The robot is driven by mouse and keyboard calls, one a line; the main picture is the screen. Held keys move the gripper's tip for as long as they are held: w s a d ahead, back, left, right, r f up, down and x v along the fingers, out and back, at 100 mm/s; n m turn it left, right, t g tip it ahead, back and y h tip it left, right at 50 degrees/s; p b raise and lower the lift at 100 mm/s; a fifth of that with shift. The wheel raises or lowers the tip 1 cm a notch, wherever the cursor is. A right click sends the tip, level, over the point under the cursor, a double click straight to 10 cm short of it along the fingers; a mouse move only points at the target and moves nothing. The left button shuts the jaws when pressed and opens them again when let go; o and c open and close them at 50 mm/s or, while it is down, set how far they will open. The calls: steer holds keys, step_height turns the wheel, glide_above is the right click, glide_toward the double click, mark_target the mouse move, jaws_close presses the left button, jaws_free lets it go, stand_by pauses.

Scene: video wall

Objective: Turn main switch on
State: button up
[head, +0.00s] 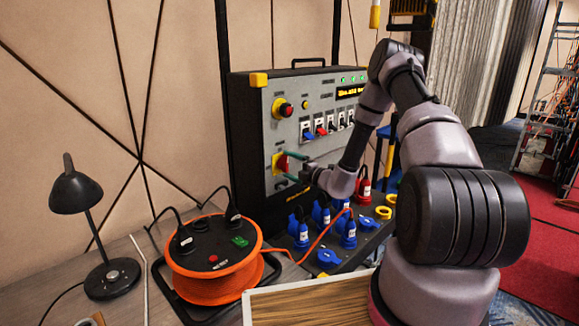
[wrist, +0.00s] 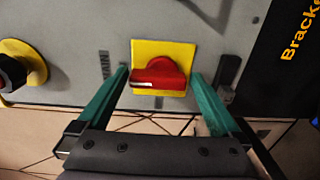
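The main switch (head: 281,163) is a red rotary knob on a yellow square plate, low on the left of the grey panel front. In the wrist view the red knob (wrist: 160,75) sits in the middle, its bar with a pale mark lying across the picture. My gripper (wrist: 160,80) is open, with one teal finger on each side of the knob. Gaps show between both fingers and the knob. In the head view my gripper (head: 294,167) is right in front of the switch and partly covers it.
A red push button (head: 285,109) on a yellow base sits above the switch, near several small breakers (head: 320,130). Blue and red plugs stand in the sockets below. An orange cable reel (head: 212,265) and a black lamp (head: 76,190) stand left on the table.

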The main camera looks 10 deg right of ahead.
steer(key=v, duration=1)
steer(key=shift+s+d, duration=0.25)
steer(key=shift+s, duration=0.05)
